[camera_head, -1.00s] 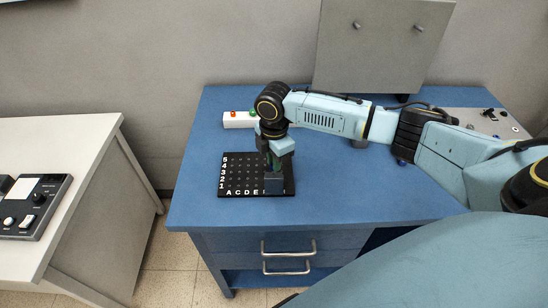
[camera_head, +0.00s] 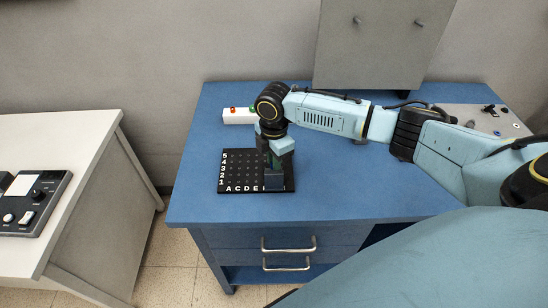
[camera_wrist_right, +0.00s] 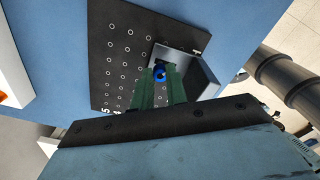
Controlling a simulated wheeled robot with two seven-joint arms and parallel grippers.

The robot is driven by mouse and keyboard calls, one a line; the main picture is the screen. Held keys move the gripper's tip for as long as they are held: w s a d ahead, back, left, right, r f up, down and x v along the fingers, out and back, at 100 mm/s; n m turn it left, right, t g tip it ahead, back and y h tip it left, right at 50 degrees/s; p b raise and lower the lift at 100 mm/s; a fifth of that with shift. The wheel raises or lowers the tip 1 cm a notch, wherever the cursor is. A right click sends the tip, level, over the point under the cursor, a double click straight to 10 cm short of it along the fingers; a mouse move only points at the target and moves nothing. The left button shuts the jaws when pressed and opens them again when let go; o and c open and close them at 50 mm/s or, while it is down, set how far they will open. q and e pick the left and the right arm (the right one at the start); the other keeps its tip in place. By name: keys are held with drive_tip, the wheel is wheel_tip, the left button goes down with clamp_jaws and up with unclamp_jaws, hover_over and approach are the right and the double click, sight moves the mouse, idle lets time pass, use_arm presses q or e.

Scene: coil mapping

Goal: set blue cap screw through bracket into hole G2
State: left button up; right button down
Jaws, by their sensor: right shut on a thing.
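The black hole board (camera_head: 228,172) lies on the blue desk, with rows 1 to 5 and lettered columns. The grey bracket (camera_head: 274,181) stands on the board's front right part and hides some column letters. It also shows in the wrist view (camera_wrist_right: 197,68). My right gripper (camera_head: 273,163) points down over the bracket. In the wrist view its green fingers (camera_wrist_right: 161,82) are shut on the blue cap screw (camera_wrist_right: 160,73), at the bracket. The screw's lower end and hole G2 are hidden, so I cannot tell how deep the screw sits. My left gripper is out of view.
A white box (camera_head: 238,116) with a red and a green button stands behind the board. A grey panel (camera_head: 370,45) stands at the back of the desk (camera_head: 340,195). A grey plate (camera_head: 478,122) with small parts lies at the right. The desk's front is clear.

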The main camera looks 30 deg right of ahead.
drive_tip(key=shift+f, duration=0.75)
idle(0.5)
drive_tip(key=m, duration=0.5)
drive_tip(key=shift+s+f, duration=0.1)
drive_tip(key=c, duration=1.3)
unclamp_jaws()
